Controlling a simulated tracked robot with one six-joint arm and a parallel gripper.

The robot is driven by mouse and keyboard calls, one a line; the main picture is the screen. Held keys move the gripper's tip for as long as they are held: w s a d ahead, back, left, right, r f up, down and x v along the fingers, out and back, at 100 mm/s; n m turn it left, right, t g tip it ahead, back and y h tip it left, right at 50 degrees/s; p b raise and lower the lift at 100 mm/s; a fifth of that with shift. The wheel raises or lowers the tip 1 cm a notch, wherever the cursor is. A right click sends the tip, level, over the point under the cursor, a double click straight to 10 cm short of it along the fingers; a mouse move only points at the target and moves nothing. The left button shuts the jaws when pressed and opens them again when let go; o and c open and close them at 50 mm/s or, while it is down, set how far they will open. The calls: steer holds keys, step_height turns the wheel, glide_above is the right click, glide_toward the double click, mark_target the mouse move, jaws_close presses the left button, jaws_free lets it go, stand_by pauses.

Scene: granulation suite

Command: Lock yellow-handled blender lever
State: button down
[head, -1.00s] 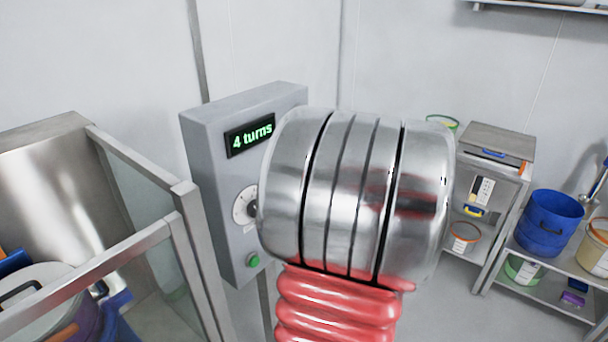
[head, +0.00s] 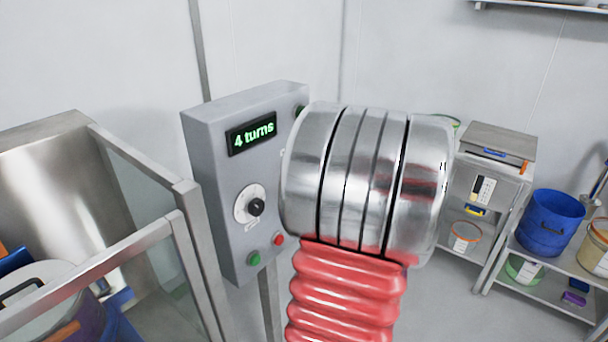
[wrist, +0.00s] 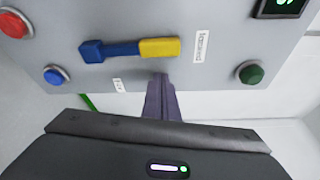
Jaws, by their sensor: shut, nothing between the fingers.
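The lever with the yellow handle (wrist: 160,48) shows in the wrist view on a grey panel. Its blue part (wrist: 110,49) is to the left, and it lies nearly level in the picture. The yellow end points at a small white label (wrist: 202,40); another label (wrist: 118,85) is below the blue part. My gripper (wrist: 163,82) is shut and empty, with its purple fingers just below the yellow handle in the picture. I cannot tell whether they touch it. In the head view my arm hides the gripper, and the lever is not visible.
Around the lever are a red button (wrist: 15,24), a blue button (wrist: 55,75) and a green button (wrist: 250,72). The head view shows a grey control box (head: 225,180) reading "4 turns", a glass-sided guard (head: 140,185) at left and shelves with tubs (head: 549,222) at right.

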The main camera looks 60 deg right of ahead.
steer(key=d+v, duration=0.1)
steer(key=v, duration=0.9)
steer(key=shift+s+f, duration=0.25)
steer(key=shift+f, duration=0.1)
stand_by(0.3)
